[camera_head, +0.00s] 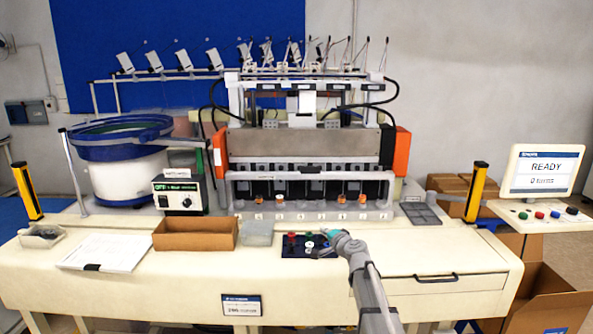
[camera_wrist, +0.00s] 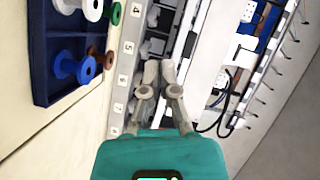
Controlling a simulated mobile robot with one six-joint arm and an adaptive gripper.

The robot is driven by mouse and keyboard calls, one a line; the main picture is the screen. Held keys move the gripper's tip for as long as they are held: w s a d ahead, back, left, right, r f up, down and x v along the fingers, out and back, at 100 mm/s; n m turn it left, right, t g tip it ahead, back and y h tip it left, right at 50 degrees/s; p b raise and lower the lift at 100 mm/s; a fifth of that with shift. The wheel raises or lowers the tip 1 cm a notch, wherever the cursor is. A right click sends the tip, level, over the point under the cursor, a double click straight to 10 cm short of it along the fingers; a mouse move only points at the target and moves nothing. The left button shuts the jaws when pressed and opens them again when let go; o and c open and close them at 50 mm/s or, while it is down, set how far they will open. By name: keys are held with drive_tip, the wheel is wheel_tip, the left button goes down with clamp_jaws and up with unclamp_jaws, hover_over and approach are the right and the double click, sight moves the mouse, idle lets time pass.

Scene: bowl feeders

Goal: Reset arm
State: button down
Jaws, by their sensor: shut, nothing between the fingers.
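My gripper (camera_head: 322,250) is above the front of the table, at the end of my arm, beside a dark blue tray (camera_head: 290,252) holding small spools. In the wrist view my gripper (camera_wrist: 160,70) has its fingertips together and holds nothing. It points toward the numbered front rail (camera_wrist: 121,95) of the winding machine. The wrist view also shows the blue tray (camera_wrist: 42,60) at upper left, with a blue spool (camera_wrist: 72,68), a white spool (camera_wrist: 92,9), a green one and a brown one.
The winding machine (camera_head: 300,140) stands behind, between orange side panels. A bowl feeder (camera_head: 122,160) is at left. A brown open box (camera_head: 195,236) and white papers (camera_head: 105,252) lie on the table. A screen (camera_head: 545,172) reading READY is at right. The table's right front is clear.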

drive_tip(key=s+a+f+n+g, duration=0.1)
drive_tip(key=s+f+n+g, duration=0.35)
drive_tip(key=s, duration=0.45)
drive_tip(key=s+a+f+n+g, duration=0.1)
drive_tip(key=s+f+n+g, duration=0.2)
drive_tip(key=s+f, duration=0.4)
drive_tip(key=s+d+f+g+h, duration=0.1)
drive_tip(key=s+d+g+h, duration=0.1)
drive_tip(key=s, duration=0.5)
drive_tip(key=s+d+f+n+g+h, duration=0.1)
drive_tip(key=s+d+f+g+h, duration=0.1)
drive_tip(key=s, duration=0.5)
drive_tip(key=s+d+f+n+g+h, duration=0.1)
drive_tip(key=s+d+g+h, duration=0.2)
drive_tip(key=s+d, duration=0.2)
drive_tip(key=shift+s+d+f, duration=0.3)
drive_tip(key=shift+s, duration=0.6)
